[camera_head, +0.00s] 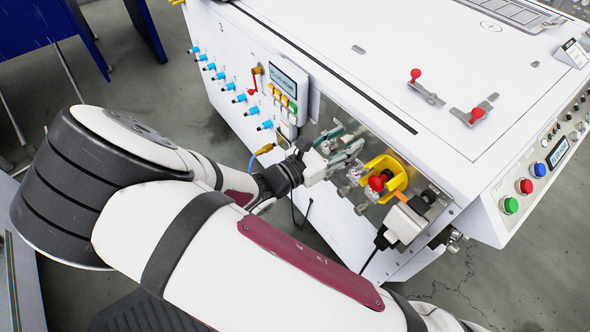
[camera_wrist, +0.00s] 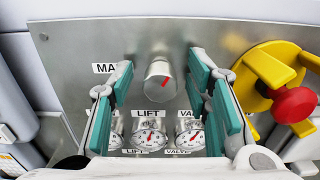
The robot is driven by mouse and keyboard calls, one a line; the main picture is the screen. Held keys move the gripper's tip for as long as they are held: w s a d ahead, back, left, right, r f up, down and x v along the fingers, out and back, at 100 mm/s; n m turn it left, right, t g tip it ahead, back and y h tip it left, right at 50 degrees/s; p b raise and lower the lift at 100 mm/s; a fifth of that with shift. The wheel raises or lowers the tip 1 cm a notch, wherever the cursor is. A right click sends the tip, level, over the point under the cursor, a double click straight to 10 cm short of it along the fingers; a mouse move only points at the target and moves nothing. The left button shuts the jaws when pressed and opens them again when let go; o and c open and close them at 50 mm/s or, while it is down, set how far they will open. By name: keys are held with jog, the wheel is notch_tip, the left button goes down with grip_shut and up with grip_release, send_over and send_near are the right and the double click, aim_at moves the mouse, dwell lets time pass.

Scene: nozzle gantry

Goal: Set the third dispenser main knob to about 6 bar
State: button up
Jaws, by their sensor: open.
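In the head view my gripper (camera_head: 338,152) is at the panel and hides the knob.
A red knob (camera_wrist: 293,105) in a yellow guard (camera_wrist: 268,66) sticks out close to the right of my right finger. In the head view, blue-tipped fittings (camera_head: 238,99) and a small display (camera_head: 287,80) are on the machine's white side, left of the panel.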

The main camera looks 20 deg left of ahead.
jog(key=shift+n+b, duration=0.35)
jog(key=shift+n, duration=0.65)
jog(key=p+v, duration=0.1)
jog(key=v, duration=1.3)
jog(key=shift+w, duration=0.1)
jog(key=s+d+r+m+g+y, duration=0.1)
jog(key=d+r+m+g, duration=0.65)
jog(key=d, duration=0.35)
jog(key=s+d+r+m+g+y, duration=0.1)
jog(key=d+r+m+g, duration=0.6)
jog(key=d+m, duration=0.3)
jog(key=s+d+r+m+t+y, duration=0.1)
jog(key=s+d+r+m+y, duration=0.4)
jog(key=s, duration=0.3)
jog(key=s+d+r+m+t+y, duration=0.1)
jog(key=s+d+r+m+y, duration=0.25)
jog(key=s+m, duration=0.5)
notch_tip(320, 180, up, 13)
jog(key=t+p, duration=0.2)
jog(key=p, duration=1)
jog(key=shift+d+r+n+p, duration=0.2)
jog(key=shift+d+n+p, duration=0.1)
jog(key=shift+d+p, duration=0.1)
